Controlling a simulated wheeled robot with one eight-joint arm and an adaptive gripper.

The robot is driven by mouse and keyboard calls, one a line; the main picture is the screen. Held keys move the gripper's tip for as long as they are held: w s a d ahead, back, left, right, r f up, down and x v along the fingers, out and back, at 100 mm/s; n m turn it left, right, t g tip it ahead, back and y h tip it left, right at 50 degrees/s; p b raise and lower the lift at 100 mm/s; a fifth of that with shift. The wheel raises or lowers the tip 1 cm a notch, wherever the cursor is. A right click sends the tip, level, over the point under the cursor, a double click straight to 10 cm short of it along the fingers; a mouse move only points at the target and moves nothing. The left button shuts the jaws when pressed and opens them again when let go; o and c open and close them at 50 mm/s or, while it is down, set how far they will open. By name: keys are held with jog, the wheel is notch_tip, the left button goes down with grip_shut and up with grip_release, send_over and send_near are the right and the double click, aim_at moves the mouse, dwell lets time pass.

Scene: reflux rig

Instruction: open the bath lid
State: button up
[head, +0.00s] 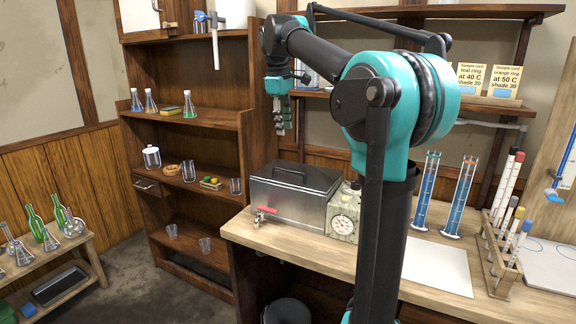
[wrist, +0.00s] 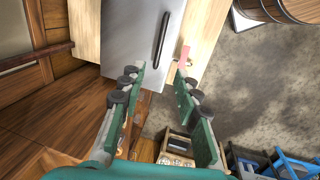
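The bath (head: 285,212) is a metal box on the bench with a red tap (head: 266,210) at its front left. Its dark grey lid (head: 318,180) lies flat and shut on top, with a black bar handle (head: 288,173). My gripper (head: 281,131) points down above and behind the bath in the head view, apart from the lid. In the wrist view the open fingers (wrist: 158,82) have nothing between them. The lid (wrist: 130,35) and its handle (wrist: 161,40) show beyond the fingertips, with the red tap (wrist: 184,56) to the right.
Two blue cylinders (head: 428,190) and a rack of tubes (head: 500,250) are further right on the bench. A wooden shelf unit (head: 200,125) with glassware stands left. My arm hides part of the bench.

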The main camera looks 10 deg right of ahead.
aim_at(288, 171)
jog(key=f, duration=0.5)
jog(key=w+d+f, duration=0.1)
jog(key=f, duration=0.4)
jog(key=w+f, duration=0.1)
jog(key=f, duration=0.4)
jog(key=shift+w+d, duration=0.15)
jog(key=shift+d, duration=0.25)
jog(key=shift+c, duration=0.2)
grip_shut()
